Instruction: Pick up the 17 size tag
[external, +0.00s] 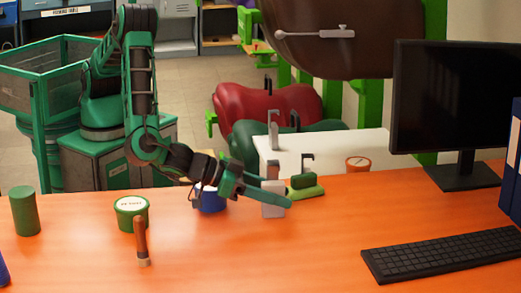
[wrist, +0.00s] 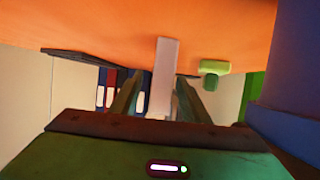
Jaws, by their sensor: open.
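A pale grey upright slab (external: 272,209) stands on the orange table in the external view. It may be the size tag, but I cannot read a 17 on it. In the wrist view the slab (wrist: 165,70) shows between my two dark fingers. My gripper (external: 270,192) is open, tilted down to the right, with a finger crossing in front of the slab. In the wrist view my gripper (wrist: 158,90) has a finger on each side of the slab. I cannot tell whether either touches it.
A blue pot (external: 211,201) stands close beside my wrist. A green block on a light green base (external: 306,192) is right of the slab. The front middle table is clear.

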